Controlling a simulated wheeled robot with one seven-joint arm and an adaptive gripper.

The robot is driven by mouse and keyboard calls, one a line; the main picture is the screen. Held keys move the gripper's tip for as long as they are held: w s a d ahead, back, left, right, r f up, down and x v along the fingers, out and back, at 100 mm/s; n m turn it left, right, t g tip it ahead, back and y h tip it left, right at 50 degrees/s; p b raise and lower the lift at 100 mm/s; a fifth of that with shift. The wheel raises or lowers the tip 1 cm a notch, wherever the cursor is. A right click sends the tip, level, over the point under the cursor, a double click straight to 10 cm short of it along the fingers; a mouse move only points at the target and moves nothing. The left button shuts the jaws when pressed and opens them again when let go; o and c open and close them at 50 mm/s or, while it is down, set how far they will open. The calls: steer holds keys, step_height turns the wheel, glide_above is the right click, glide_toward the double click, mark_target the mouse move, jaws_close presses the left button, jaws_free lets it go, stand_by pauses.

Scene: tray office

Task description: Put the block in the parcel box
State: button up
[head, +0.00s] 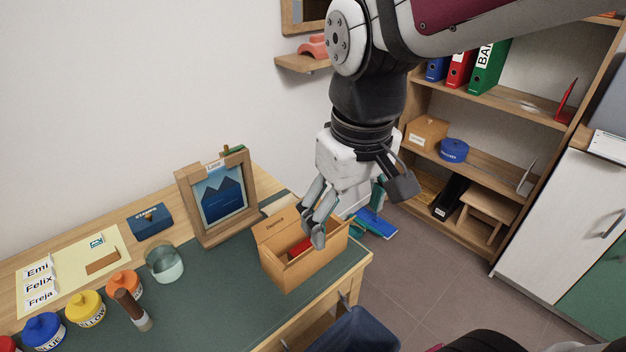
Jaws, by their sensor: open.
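An open tan cardboard box (287,276), with writing on its raised back panel, stands on the green desk mat near the desk's right edge. It looks like the parcel box. A red piece (300,247) that looks like the block lies inside it, partly hidden by the box's front wall. My gripper (346,214) is open above the box's right side, with its fingers apart. One finger hangs in front of the box opening in this view. I see nothing held between the fingers.
A framed mountain picture (222,200) stands left of the box. A glass bowl (164,264), several paint pots, a brown-tipped tool (132,309) and a yellow sheet (65,265) lie farther left. A dark bin (350,332) stands below the desk's front edge. Shelves stand at right.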

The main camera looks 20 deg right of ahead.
steer(key=s+r+m, duration=0.1)
steer(key=s, duration=0.9)
steer(key=shift+a+r+t, duration=0.15)
steer(key=shift+t, duration=0.25)
step_height(320, 180, up, 10)
steer(key=t+p, duration=0.2)
steer(key=p, duration=0.7)
steer(key=shift+r, duration=0.25)
steer(key=shift+s, duration=0.1)
